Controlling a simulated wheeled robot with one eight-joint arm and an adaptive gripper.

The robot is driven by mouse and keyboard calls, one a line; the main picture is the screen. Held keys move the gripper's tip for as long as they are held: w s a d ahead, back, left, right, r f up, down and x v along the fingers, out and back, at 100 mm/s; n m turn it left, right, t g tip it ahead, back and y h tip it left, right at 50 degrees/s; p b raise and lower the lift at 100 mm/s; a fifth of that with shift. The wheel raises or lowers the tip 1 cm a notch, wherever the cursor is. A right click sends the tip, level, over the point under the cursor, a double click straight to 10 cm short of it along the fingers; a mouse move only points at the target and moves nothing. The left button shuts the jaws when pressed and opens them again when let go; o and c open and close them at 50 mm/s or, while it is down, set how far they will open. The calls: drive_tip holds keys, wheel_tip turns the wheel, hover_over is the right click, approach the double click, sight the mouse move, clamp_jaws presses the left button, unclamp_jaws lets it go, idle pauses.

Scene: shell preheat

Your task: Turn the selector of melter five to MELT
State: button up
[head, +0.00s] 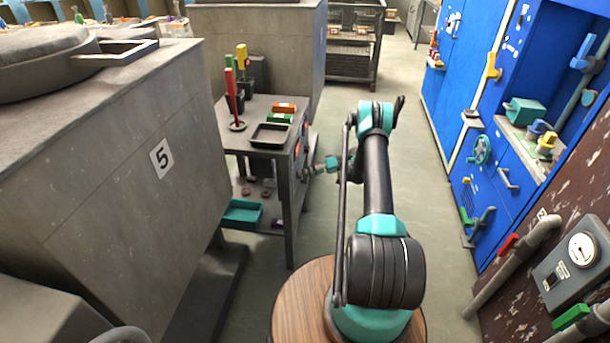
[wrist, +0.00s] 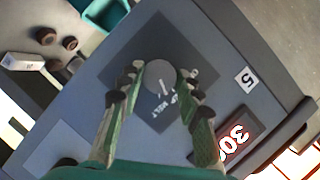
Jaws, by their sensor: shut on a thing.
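The selector of melter five is a round grey knob (wrist: 160,75) on a dark square plate, on a panel (wrist: 120,110) with a "5" label. Printed words, "MELT" among them, show below the knob in the wrist view. A pale pointer line on the knob slants toward the words; I cannot tell exactly which one it meets. My gripper (wrist: 160,82) has its fingers on both sides of the knob, shut on it. In the head view my gripper (head: 309,171) is at the right side of the small cart (head: 289,190); the knob is hidden there.
A lit red display (wrist: 238,138) sits on the same panel. The grey melter (head: 120,160) marked "5" stands left of the cart. A teal tray (head: 242,213) sits on the cart's lower shelf. Blue cabinets (head: 460,80) line the right; the floor between is clear.

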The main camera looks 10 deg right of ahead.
idle(0.3)
drive_tip(key=o, duration=1.2)
drive_tip(key=shift+c, duration=0.2)
drive_tip(key=v, duration=1.2)
drive_tip(key=shift+d+f, duration=0.1)
